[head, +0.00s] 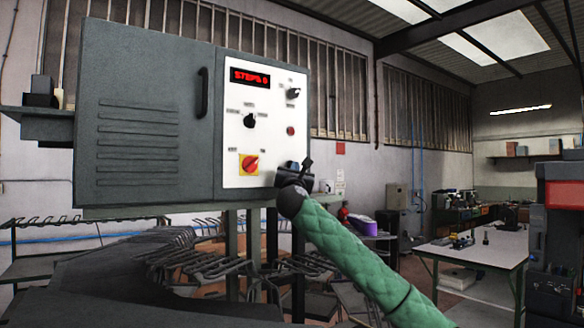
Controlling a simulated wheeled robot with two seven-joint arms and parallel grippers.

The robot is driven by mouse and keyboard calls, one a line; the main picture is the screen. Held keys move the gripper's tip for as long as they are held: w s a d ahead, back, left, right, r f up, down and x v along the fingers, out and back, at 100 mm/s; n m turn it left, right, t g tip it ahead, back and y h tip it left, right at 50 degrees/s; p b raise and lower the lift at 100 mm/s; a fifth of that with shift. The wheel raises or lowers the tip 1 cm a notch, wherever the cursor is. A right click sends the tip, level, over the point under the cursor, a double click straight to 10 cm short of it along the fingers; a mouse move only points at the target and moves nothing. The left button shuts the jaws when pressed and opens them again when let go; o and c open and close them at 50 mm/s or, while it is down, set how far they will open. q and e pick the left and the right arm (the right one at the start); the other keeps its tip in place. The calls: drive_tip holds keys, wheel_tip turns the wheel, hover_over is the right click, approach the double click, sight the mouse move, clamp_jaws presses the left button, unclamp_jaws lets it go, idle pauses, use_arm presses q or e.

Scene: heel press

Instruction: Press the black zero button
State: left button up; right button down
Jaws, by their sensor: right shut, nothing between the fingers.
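A grey control cabinet (148,165) carries a white control panel (233,138) with a red lit display (250,77) reading what looks like "STEPS 0". My right gripper (305,165), shut and empty, is at the panel's lower right corner, its arm coming from the lower right in a green sleeve. The black zero button cannot be made out; my gripper covers the lower right part of the panel, where it may be hidden. I cannot tell whether the gripper touches the panel. My left gripper is out of view.
The panel also has a black knob (249,121), a black switch (293,94), a red button (290,131) and a red rotary switch (250,164) on a yellow plate. A black handle (202,93) is on the cabinet door. Racks of dark hooked parts (200,265) stand below. A workbench (470,252) is at right.

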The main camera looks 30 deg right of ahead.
drive_tip(key=shift+s, duration=0.65)
drive_tip(key=s, duration=0.5)
drive_tip(key=shift+d, duration=0.25)
drive_tip(key=shift+f, duration=0.15)
idle(0.6)
